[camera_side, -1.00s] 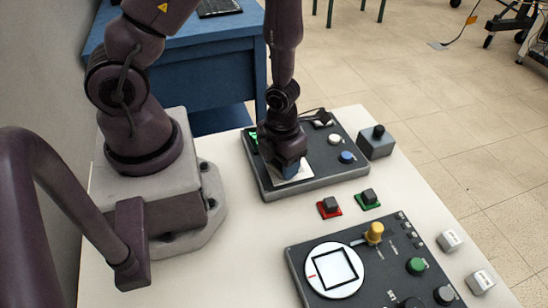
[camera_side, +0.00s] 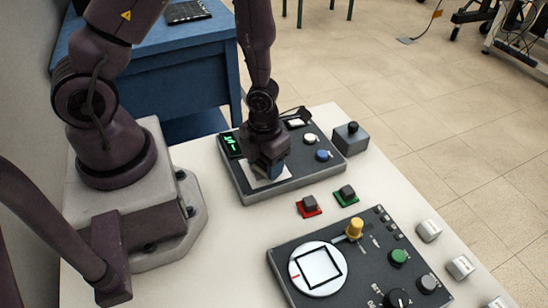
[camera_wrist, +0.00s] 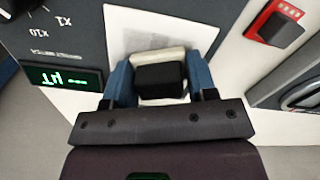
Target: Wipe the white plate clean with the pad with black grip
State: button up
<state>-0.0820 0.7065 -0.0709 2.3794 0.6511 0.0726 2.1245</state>
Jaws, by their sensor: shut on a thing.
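The white plate (camera_wrist: 120,32) is a flat square on a dark panel; in the side view its edge (camera_side: 256,184) shows under my gripper. My gripper (camera_wrist: 161,80) is shut on the black grip (camera_wrist: 160,79) of a cream pad (camera_wrist: 150,57). Its two blue fingers stand on either side of the grip. In the side view my gripper (camera_side: 268,168) is low over the plate and hides much of it. The pad is over the plate, but I cannot tell whether it touches.
The dark panel (camera_side: 285,182) has a green lit display (camera_side: 232,145), a white button (camera_side: 311,139) and a blue button (camera_side: 323,155). Red (camera_side: 309,206) and green (camera_side: 346,195) blocks with dark tops stand in front. A second panel (camera_side: 360,285) lies nearer, with several knobs.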

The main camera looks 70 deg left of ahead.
aim_at(248, 172)
jog(key=s, duration=0.3)
jog(key=shift+s, duration=0.15)
jog(key=shift+s+a, duration=0.15)
jog(key=shift+a, duration=0.1)
jog(key=shift+w+a, duration=0.2)
jog(key=shift+w, duration=0.05)
jog(key=shift+w+r, duration=0.1)
jog(key=shift+w, duration=2.9)
jog(key=shift+s, duration=3.3)
notch_tip(248, 172, up, 3)
jog(key=shift+w+r, duration=0.1)
jog(key=shift+r, duration=0.05)
notch_tip(248, 172, up, 5)
jog(key=shift+f, duration=0.15)
